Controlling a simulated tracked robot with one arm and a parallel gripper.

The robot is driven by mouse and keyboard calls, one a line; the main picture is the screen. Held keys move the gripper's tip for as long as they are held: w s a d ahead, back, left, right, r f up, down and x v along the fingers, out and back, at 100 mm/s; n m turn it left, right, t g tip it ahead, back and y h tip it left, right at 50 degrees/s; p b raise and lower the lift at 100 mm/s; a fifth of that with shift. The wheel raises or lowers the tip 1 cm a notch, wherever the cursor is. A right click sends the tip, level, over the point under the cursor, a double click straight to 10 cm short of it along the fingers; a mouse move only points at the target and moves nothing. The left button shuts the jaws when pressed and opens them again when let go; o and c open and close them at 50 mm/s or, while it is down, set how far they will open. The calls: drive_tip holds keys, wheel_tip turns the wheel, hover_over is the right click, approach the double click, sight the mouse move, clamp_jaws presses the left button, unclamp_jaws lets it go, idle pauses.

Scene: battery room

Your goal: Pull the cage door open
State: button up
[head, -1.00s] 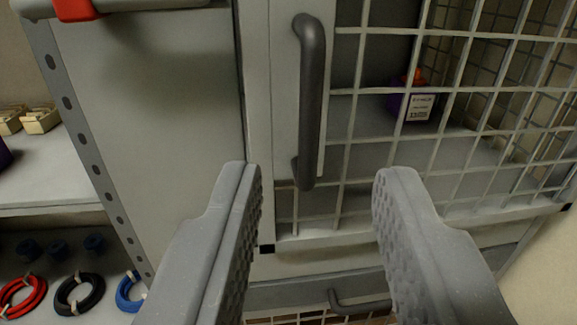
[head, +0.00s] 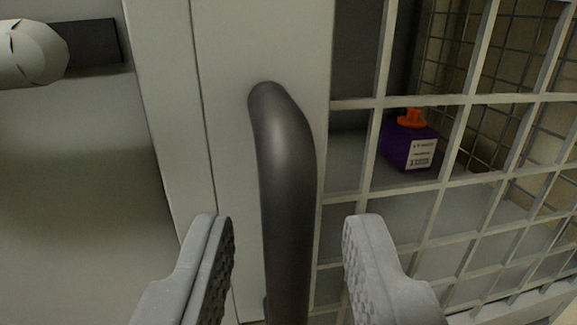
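The cage door (head: 455,185) is a pale wire grid with a flat frame strip on its left side, and it looks closed. Its dark grey vertical bar handle (head: 285,175) stands out from the strip. My gripper (head: 288,232) is open, with one finger on each side of the handle's lower part. I see gaps between both fingers and the bar. The handle's lower end is out of view at the bottom of the picture.
Behind the grid a purple box with an orange top and a white label (head: 409,142) sits on the cage floor. A pale panel (head: 75,190) is left of the door, with a white rounded object (head: 30,53) and a dark plate (head: 92,42) at upper left.

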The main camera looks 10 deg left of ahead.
drive_tip(key=shift+w+a+f, duration=0.1)
drive_tip(key=shift+w+a, duration=0.05)
drive_tip(key=shift+w, duration=1.05)
drive_tip(key=shift+c, duration=0.3)
clamp_jaws()
